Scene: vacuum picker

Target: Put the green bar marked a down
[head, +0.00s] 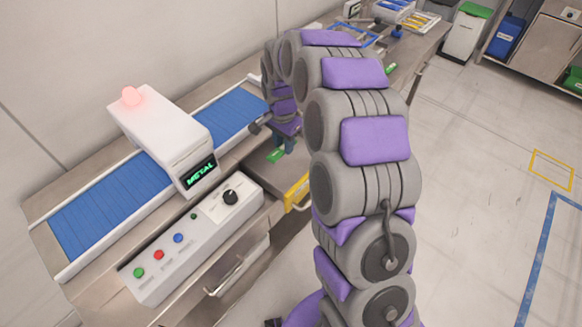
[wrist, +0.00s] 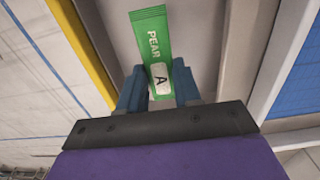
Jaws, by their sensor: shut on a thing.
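The green bar marked A (wrist: 152,38) also carries the word PEAR and shows in the wrist view, its lower end between the fingers of my gripper (wrist: 160,88). My gripper is shut on the bar. In the head view the green bar (head: 275,156) shows small beside my gripper (head: 288,146), low over an open drawer with a yellow front (head: 297,192). I cannot tell whether the bar touches the drawer floor.
A blue conveyor belt (head: 97,207) runs through a white metal detector (head: 165,135) with a lit red lamp and a METAL display. A button panel (head: 190,240) stands in front. A green-lidded bin (head: 466,32) is at the back right.

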